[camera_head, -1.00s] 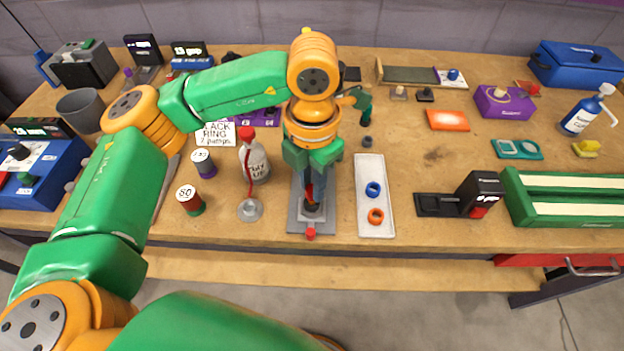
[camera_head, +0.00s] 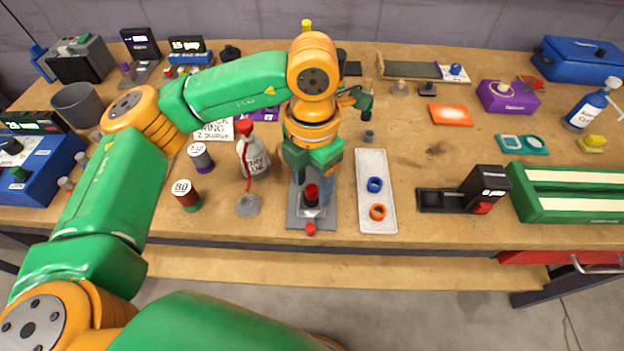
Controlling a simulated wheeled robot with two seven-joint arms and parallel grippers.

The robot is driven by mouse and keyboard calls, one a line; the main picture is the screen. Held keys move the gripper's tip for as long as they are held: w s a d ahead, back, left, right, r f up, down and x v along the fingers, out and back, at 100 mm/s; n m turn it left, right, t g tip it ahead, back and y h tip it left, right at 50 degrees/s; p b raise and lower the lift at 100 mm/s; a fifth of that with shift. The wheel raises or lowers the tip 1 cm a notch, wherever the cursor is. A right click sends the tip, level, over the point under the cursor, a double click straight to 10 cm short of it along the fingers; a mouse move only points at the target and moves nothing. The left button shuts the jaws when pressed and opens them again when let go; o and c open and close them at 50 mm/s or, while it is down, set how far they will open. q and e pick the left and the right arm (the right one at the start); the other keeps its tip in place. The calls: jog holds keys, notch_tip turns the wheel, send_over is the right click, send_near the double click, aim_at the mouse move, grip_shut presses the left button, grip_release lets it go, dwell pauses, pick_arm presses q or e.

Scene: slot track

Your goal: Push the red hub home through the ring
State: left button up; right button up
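The red hub (camera_head: 312,194) has a dark top and stands upright in the grey slot-track fixture (camera_head: 297,218), near the table's front edge. A pale metal seat surrounds its lower part; I cannot make out the ring there clearly or how deep the hub sits. A small red knob (camera_head: 310,228) is at the fixture's front end. My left gripper (camera_head: 312,172) points down just above and behind the hub. Its fingertips are too unclear to show whether they are open or touch the hub. My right gripper is not in view.
A white tray (camera_head: 375,215) with a blue ring (camera_head: 375,185) and an orange ring (camera_head: 377,212) lies right of the fixture. A bottle (camera_head: 253,160) and labelled cylinders (camera_head: 187,195) stand to the left. A black device (camera_head: 482,190) and green rack (camera_head: 545,212) are further right.

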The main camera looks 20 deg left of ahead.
aim_at(312, 188)
pick_arm(q)
notch_tip(312, 188, up, 7)
jog(key=shift+r, duration=0.1)
dwell(0.3)
dwell(0.4)
